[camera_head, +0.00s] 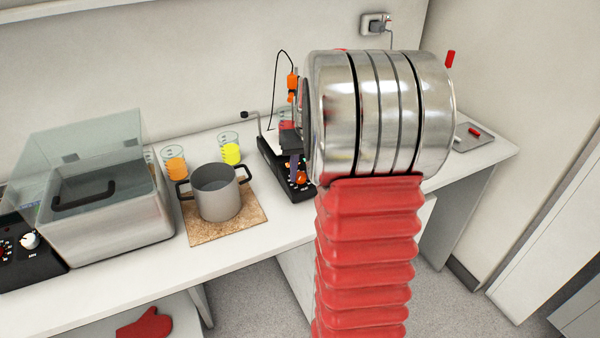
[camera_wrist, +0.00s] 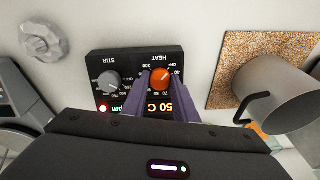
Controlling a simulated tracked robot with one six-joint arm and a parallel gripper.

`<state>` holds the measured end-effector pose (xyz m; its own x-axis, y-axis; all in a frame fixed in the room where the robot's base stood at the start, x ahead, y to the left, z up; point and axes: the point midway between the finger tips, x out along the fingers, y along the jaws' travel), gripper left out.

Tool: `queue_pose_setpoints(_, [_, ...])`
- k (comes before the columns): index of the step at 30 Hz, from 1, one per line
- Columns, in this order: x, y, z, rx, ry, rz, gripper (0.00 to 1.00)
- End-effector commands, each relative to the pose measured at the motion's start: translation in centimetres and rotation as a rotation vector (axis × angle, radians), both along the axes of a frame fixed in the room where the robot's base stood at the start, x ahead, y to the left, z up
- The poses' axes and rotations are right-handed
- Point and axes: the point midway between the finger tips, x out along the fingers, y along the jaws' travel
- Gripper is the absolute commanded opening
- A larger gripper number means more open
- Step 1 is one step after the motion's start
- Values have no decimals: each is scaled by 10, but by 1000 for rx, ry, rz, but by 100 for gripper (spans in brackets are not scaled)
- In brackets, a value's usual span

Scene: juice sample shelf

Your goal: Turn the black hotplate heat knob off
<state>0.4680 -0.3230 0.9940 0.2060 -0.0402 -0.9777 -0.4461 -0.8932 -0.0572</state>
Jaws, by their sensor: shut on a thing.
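The black hotplate (camera_head: 273,172) stands on the bench, partly hidden behind my arm in the head view. Its front panel (camera_wrist: 134,61) shows upside down in the wrist view, with a grey STIR knob (camera_wrist: 109,80) and an orange HEAT knob (camera_wrist: 160,78). The heat knob also shows in the head view (camera_head: 301,177). The lit display reads about 50 C, and a red light glows beside it. My gripper (camera_wrist: 160,84) has its purple fingers on either side of the heat knob, shut on it. The knob's exact pointer position is too small to tell.
A grey pot (camera_head: 218,197) stands on a cork mat (camera_head: 191,226) left of the hotplate. Beakers of yellow (camera_head: 231,153) and orange (camera_head: 174,163) liquid stand behind it. A lidded metal bath (camera_head: 120,220) is further left. A thin stand rod and cable rise by the hotplate.

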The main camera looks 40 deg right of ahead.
Motion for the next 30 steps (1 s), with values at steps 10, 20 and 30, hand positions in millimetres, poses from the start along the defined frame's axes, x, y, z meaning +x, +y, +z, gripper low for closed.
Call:
queue_pose_setpoints(10, [4,-1,4,-8,-13,6,4])
queue_pose_setpoints(20, [2,-1,2,-4,-6,4,34])
queue_pose_setpoints(30, [-2,0,17,-5,-5,4,34])
